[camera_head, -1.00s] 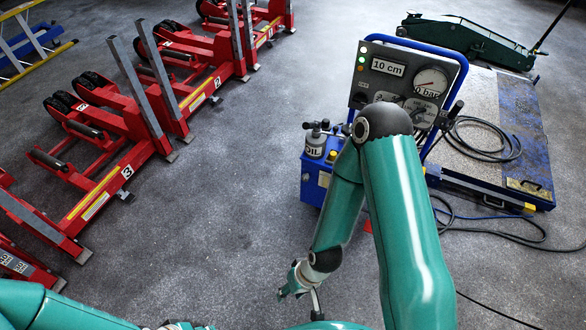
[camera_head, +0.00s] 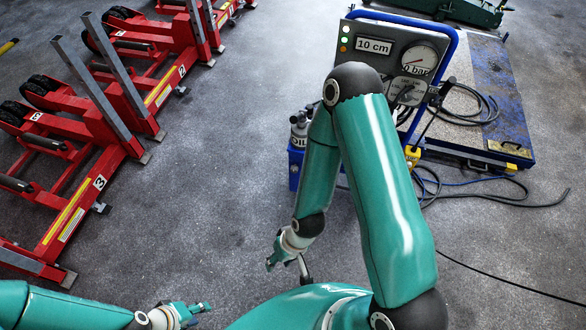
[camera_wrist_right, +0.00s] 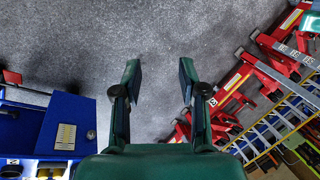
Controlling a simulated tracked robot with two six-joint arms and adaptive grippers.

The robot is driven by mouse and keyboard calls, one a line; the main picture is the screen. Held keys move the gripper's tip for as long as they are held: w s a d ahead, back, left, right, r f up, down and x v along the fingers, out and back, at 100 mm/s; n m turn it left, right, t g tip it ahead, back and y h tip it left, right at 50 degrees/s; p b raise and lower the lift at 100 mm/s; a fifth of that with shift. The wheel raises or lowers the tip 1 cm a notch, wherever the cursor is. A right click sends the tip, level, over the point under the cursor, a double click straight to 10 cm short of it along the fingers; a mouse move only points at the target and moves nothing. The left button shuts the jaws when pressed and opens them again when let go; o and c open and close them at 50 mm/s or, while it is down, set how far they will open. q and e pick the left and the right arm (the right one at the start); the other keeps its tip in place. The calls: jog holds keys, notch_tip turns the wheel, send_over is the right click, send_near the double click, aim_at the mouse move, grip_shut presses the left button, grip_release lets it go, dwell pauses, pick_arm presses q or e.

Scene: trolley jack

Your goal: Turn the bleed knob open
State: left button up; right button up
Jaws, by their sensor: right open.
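The control panel (camera_head: 385,52) stands on a blue frame ahead in the head view, with a "10 cm" display, a round gauge reading 0 bar and a dial plate with dark controls (camera_head: 408,90). My right arm hides part of it. I cannot tell which control is the bleed knob. My right gripper (camera_head: 287,265) is open and empty, low in front of the panel and well apart from it. In the right wrist view its two fingers (camera_wrist_right: 160,80) are spread over bare floor. My left gripper (camera_head: 195,308) is at the lower left; its opening is unclear.
Red wheeled stands (camera_head: 110,140) line the left side. A blue-and-grey platform (camera_head: 505,90) with loose hoses (camera_head: 480,195) lies right of the panel. A blue box (camera_wrist_right: 55,125) shows left in the right wrist view. The middle floor is clear.

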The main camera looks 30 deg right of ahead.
jog(key=shift+o, duration=1.9)
jog(key=shift+w+f+b, duration=0.2)
jog(key=shift+f+b, duration=0.15)
jog(key=shift+b, duration=0.05)
jog(key=m+t+h+b, duration=0.95)
jog(key=h+b, duration=0.85)
jog(key=b, duration=3.3)
send_near(293, 171)
jog(key=shift+n+t, duration=0.75)
jog(key=b+x, duration=0.1)
jog(key=x, duration=0.2)
jog(key=b+x, duration=0.2)
jog(key=x, duration=0.2)
jog(key=b+x, duration=0.1)
jog(key=x, duration=0.2)
jog(key=shift+d+f, duration=0.4)
jog(key=shift+d, duration=0.2)
